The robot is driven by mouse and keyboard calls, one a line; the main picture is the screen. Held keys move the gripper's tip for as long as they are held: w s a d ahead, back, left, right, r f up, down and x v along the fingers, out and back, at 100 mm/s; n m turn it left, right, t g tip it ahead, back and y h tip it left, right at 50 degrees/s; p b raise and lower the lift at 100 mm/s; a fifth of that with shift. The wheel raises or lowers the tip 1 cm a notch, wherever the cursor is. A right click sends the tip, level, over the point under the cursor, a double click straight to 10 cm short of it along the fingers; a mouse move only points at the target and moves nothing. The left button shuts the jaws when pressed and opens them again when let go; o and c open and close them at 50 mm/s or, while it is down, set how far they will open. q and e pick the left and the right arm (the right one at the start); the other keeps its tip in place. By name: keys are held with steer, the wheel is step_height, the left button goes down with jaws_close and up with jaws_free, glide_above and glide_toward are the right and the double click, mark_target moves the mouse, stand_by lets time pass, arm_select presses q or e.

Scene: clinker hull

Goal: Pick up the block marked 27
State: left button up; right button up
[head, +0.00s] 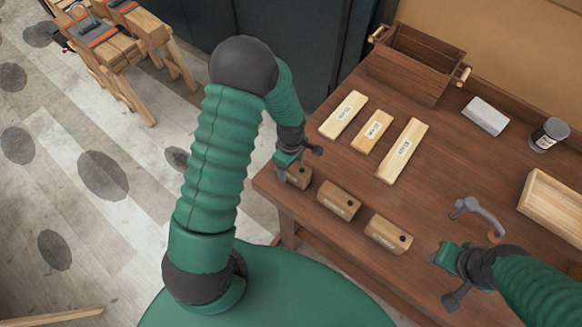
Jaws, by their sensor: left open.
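Three brown wooden blocks stand in a row along the table's near edge: a left block (299,177), a middle block (338,201) and a right block (388,234). Each has a dark round spot and small markings on its side; I cannot read which is 27. My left gripper (299,157) is open at the left block, its fingers partly covering that block's upper left; I cannot tell whether they touch it. My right gripper (446,277) is open and empty at the near edge, right of the right block.
Three pale labelled planks, including a long one (403,151), lie behind the blocks. A wooden crate (419,62), grey block (485,116), dark jar (549,135), grey curved tool (478,213) and pale wooden box (552,204) occupy the table (457,170).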

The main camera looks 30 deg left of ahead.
arm_select(q)
steer(key=shift+w+d+f, duration=0.1)
steer(key=shift+d, duration=0.05)
steer(key=shift+w+d, duration=0.1)
steer(key=shift+w, duration=0.05)
steer(key=c, duration=0.5)
jaws_close()
